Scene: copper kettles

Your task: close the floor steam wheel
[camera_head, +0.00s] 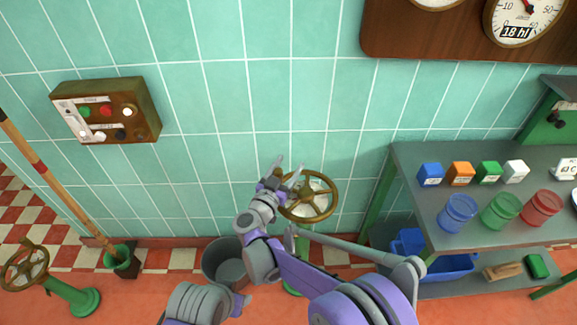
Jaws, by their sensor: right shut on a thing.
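A brass handwheel (332,190) with spokes and a pale centre disc stands in the middle, in front of the tiled wall. A green post below it is partly hidden by my right arm. My right gripper (286,171) is at the wheel's upper left rim, shut on it, with its fingertips pointing up toward the wall. A second brass handwheel (24,266) stands at the far left on a tilted green pedestal, clear of my arms. I cannot read a label on either wheel. My left gripper is not in view.
A grey bucket (222,262) stands left of the middle wheel. A workbench (420,170) with coloured blocks and jars is at right. A button box (106,111) hangs on the wall; a broom (55,190) stands in a green holder. Gauges are at upper right.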

